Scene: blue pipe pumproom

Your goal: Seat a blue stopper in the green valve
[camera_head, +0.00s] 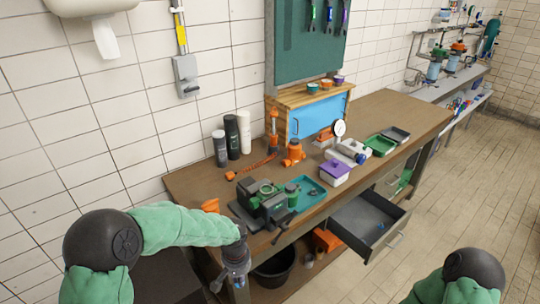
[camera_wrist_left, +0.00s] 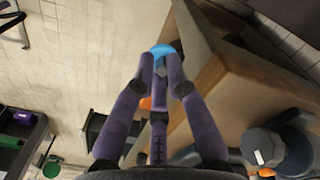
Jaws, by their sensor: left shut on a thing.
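My left gripper (camera_head: 238,279) hangs in front of the workbench's near edge in the head view, fingers pointing down. In the left wrist view its fingertips (camera_wrist_left: 161,64) are closed on a blue rounded piece, the blue stopper (camera_wrist_left: 163,49), which is partly hidden by the fingers. The stopper cannot be made out in the head view. Green parts that look like the green valve (camera_head: 266,188) sit at a dark vise-like fixture on the bench, up and right of the gripper; its opening is too small to make out. My right gripper is out of view.
An open grey drawer (camera_head: 360,221) juts out right of the fixture, with a small blue thing (camera_head: 381,226) inside. A teal tray (camera_head: 312,196) and a purple-lidded box (camera_head: 335,171) are on the bench. A black bucket (camera_head: 272,270) stands below.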

